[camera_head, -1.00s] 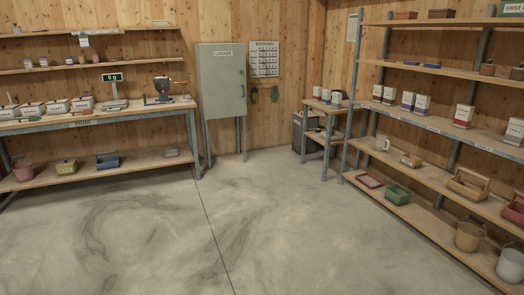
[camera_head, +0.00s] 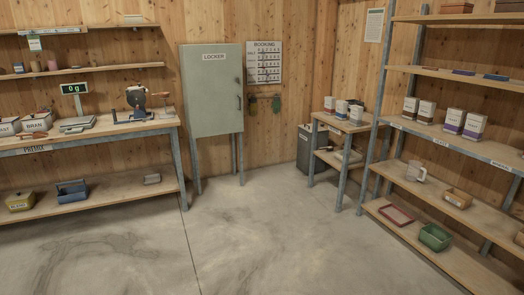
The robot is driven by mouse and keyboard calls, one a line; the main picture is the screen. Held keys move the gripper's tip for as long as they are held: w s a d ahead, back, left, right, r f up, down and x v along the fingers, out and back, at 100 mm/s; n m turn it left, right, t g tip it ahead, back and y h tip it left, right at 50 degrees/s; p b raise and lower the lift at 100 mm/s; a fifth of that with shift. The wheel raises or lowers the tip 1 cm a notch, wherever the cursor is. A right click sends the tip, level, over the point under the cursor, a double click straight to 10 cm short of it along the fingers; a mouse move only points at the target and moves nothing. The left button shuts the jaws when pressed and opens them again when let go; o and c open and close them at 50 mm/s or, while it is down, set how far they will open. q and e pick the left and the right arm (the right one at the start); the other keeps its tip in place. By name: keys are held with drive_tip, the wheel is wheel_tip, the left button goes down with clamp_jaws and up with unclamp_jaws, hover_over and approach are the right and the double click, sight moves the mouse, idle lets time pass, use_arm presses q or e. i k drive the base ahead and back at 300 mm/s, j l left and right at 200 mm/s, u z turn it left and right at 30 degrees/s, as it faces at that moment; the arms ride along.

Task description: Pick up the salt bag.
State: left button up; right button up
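No label that I can read says salt, so I cannot tell which bag is the salt bag. On the right shelf stand two white bags with dark reddish labels (camera_head: 418,110) and two white bags with purple labels (camera_head: 464,123). Several small white packages (camera_head: 342,108) stand upright on the small wooden table (camera_head: 345,125) in the back corner; their print is too small to read. Neither of my grippers is in view.
A green locker (camera_head: 212,90) stands against the back wall. The left bench (camera_head: 100,133) holds a scale (camera_head: 75,122) and tubs. A jug (camera_head: 416,171), a red tray (camera_head: 397,215) and a green bin (camera_head: 435,237) sit on the right rack's lower shelves. The concrete floor between is clear.

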sight(342, 108)
drive_tip(key=i, duration=1.95)
drive_tip(key=i+j+z, duration=0.2)
drive_tip(key=i+z, duration=0.25)
drive_tip(key=i, duration=0.3)
drive_tip(key=i+j+z, duration=0.5)
drive_tip(key=i, duration=0.2)
drive_tip(key=i+j+z, duration=0.45)
drive_tip(key=i+j, duration=0.2)
